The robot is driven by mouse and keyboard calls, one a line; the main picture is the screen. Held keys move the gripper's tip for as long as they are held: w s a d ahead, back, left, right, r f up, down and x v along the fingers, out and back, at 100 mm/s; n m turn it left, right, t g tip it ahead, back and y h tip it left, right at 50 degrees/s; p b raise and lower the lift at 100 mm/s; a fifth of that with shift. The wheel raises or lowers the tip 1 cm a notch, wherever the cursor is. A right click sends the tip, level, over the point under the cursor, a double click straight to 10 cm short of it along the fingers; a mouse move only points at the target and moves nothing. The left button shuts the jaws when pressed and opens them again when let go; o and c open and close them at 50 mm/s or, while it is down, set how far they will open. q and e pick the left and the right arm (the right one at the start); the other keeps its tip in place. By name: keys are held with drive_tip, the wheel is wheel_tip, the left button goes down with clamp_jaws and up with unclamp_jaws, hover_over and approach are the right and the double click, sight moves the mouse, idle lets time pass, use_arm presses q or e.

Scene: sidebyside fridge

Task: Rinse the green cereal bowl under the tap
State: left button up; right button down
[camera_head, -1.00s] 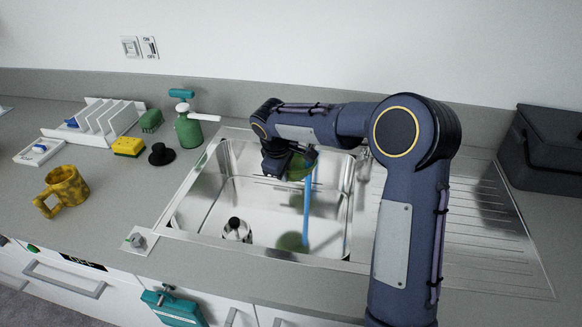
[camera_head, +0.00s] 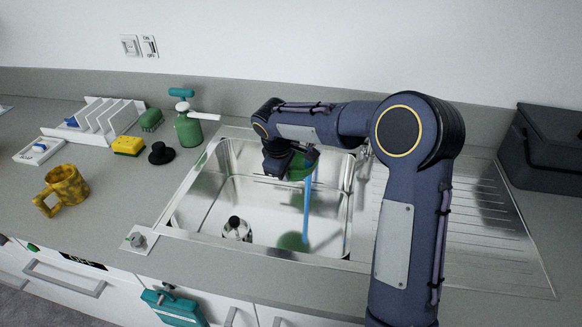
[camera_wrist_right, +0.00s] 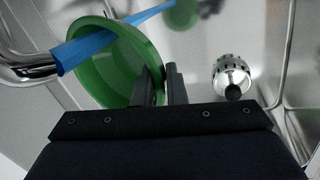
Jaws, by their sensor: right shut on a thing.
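The green bowl (camera_head: 300,167) is held over the sink by my right gripper (camera_head: 284,166), mostly hidden behind my arm in the head view. In the right wrist view the bowl (camera_wrist_right: 112,62) is tilted, and my right gripper (camera_wrist_right: 166,84) is shut on its rim. A blue stream of water (camera_head: 307,207) runs down beside or from the bowl to the sink floor. In the wrist view the water (camera_wrist_right: 105,38) crosses the bowl's mouth from the metal tap (camera_wrist_right: 30,66). My left gripper is not in view.
The steel sink (camera_head: 205,207) has a strainer-like plug (camera_head: 236,229) on its floor. A green spray bottle (camera_head: 188,128), black plug (camera_head: 161,153), yellow sponge (camera_head: 128,145) and yellow mug (camera_head: 64,189) stand left. A dark box (camera_head: 546,150) stands right, past the drainer.

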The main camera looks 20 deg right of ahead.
drive_tip(key=s+a, duration=0.1)
drive_tip(key=a, duration=0.6)
drive_tip(key=shift+s+a+b, duration=0.35)
drive_tip(key=shift+a+b, duration=0.05)
idle(1.3)
drive_tip(key=s+a+r+p, duration=0.1)
drive_tip(key=a+r+p, duration=0.2)
drive_tip(key=a+r, duration=0.1)
drive_tip(key=shift+a, duration=0.45)
idle(0.3)
